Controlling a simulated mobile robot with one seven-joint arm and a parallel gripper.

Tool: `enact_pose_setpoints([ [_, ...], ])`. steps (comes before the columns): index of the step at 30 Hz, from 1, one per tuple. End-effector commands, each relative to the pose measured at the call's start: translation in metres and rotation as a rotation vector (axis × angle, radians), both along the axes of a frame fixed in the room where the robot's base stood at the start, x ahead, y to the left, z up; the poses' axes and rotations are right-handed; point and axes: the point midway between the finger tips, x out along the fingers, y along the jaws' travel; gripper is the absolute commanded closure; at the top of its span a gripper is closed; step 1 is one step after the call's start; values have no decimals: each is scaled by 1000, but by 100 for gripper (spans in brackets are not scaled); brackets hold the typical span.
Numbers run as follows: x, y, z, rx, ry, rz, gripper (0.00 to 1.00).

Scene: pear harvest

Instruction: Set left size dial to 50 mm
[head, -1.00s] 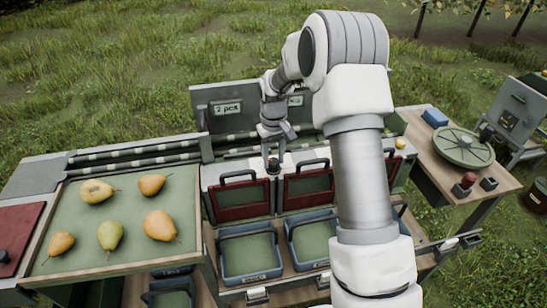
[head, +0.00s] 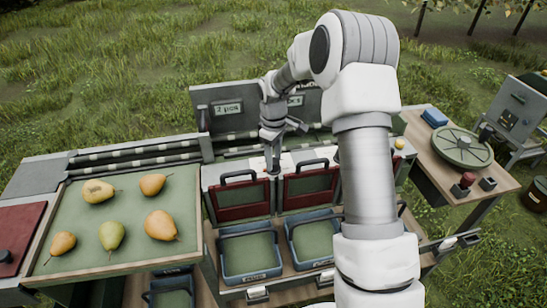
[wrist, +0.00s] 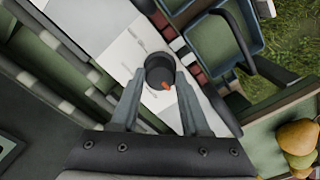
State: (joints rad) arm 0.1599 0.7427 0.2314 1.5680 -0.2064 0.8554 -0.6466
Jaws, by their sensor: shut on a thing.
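The left size dial (wrist: 160,72) is a round black knob with an orange mark, seen in the wrist view on a white panel (wrist: 122,50) with faint tick marks. The orange mark points toward the lower right of that view. My gripper (wrist: 160,78) has one finger on each side of the knob and is shut on it. In the head view my gripper (head: 273,166) reaches down to the white panel between two red-framed gates; its fingers hide the knob there. I cannot read the dial's numbers.
A left gate (head: 240,212) and a right gate (head: 303,202), both with black handles, flank the gripper. Blue-grey bins (head: 226,270) stand in front. A green tray (head: 75,205) with several pears lies at the left. A grey board (head: 205,96) rises behind.

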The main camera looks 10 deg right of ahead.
Motion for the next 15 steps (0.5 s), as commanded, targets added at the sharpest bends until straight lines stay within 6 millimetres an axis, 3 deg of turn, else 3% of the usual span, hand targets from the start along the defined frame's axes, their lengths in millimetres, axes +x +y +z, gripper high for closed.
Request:
enact_pose_setpoints([
  [11,1,0,1,-1,-3,7,100],
  [12,1,0,1,-1,-3,7,51],
  [15,1,0,1,-1,-2,7,33],
])
